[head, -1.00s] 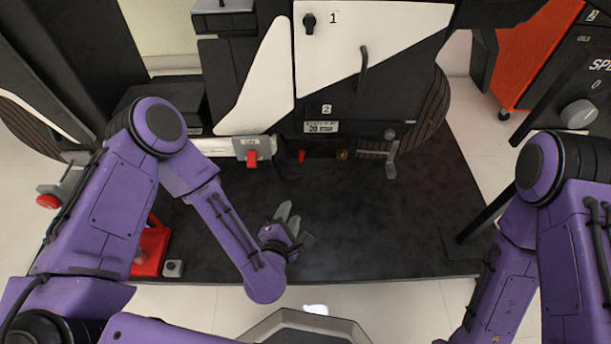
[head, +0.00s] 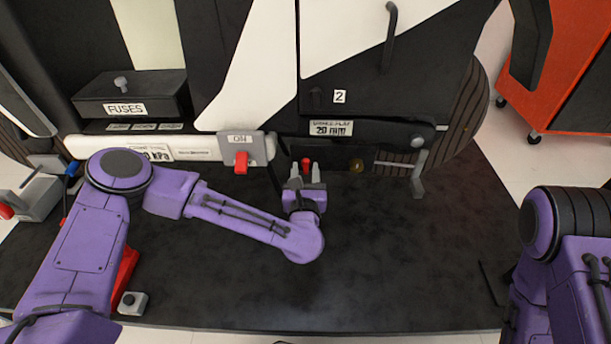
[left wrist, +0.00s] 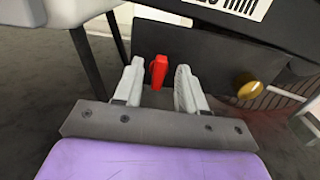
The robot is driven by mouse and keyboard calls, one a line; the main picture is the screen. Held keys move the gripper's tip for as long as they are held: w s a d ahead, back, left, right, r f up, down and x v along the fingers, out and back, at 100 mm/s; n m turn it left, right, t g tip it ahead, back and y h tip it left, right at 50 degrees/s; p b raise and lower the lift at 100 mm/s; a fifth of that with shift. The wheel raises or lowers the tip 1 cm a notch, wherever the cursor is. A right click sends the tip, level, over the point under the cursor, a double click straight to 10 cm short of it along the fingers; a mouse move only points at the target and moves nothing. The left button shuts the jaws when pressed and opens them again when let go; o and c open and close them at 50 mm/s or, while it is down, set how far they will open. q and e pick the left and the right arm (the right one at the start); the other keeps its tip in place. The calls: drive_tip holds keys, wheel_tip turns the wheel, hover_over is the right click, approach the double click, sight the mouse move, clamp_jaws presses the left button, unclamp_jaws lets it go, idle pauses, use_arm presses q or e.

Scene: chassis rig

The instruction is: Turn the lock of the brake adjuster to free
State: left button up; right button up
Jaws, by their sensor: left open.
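In the left wrist view the red lever (left wrist: 159,70) shows between my fingertips, and the brass knob (left wrist: 247,88) is to the right. My left gripper (head: 304,172) is open just in front of the lever, one finger on either side; I cannot tell whether they touch it. My right gripper is out of view; only my right arm shows at the right edge.
A grey switch box marked ON with a red handle (head: 241,162) is close on the left. A grey lever (head: 418,175) hangs to the right. A FUSES box (head: 132,95) is farther left. The dark mat (head: 400,265) in front is mostly clear.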

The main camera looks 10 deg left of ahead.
use_arm(q)
drive_tip(key=shift+w+a, duration=0.1)
drive_tip(key=shift+w, duration=0.4)
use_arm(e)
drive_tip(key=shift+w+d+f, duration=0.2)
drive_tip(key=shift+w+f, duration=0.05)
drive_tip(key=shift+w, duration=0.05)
use_arm(q)
clamp_jaws()
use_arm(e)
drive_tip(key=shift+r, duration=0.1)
